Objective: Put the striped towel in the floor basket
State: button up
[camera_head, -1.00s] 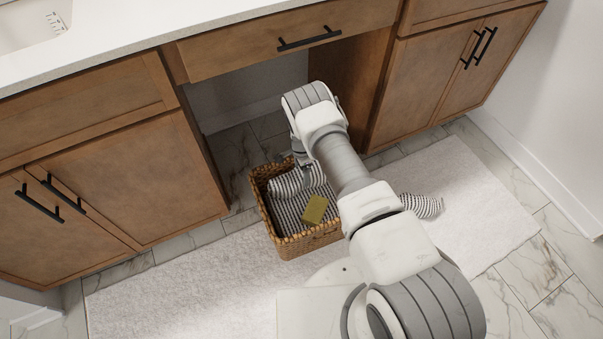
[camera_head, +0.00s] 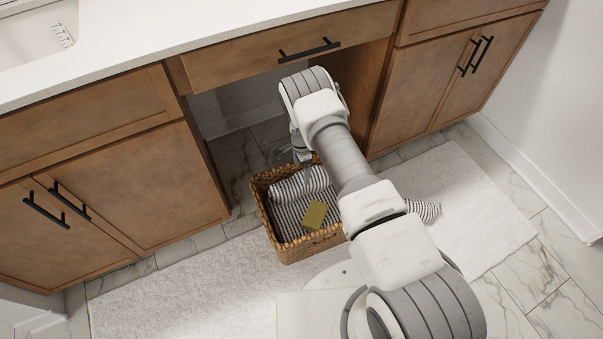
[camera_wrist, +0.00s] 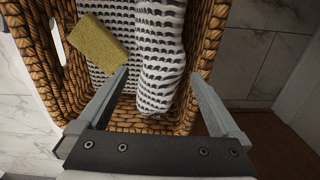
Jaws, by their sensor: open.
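A woven floor basket (camera_head: 287,247) stands on the bath mat below the counter. A rolled striped towel (camera_head: 300,184) lies inside along its far side; it also shows in the wrist view (camera_wrist: 161,55). Flat striped cloth (camera_head: 292,215) covers the basket floor. Another striped cloth roll (camera_head: 427,210) lies on the mat right of the basket, partly hidden by my arm. My gripper (camera_wrist: 160,78) is open and empty above the basket, its fingers either side of the rolled towel in the wrist view. I cannot tell the exact gap. In the head view my wrist mostly hides the fingers.
A yellow-green sponge (camera_head: 315,215) lies on the cloth in the basket; the wrist view shows it left of the roll (camera_wrist: 97,42). Wooden cabinets (camera_head: 130,195) flank an open space behind. The mat (camera_head: 180,285) is clear on the left.

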notch_tip(320, 180, up, 6)
jog(key=p, duration=0.1)
jog(key=shift+r, duration=0.15)
jog(key=shift+s, duration=0.1)
dwell(0.4)
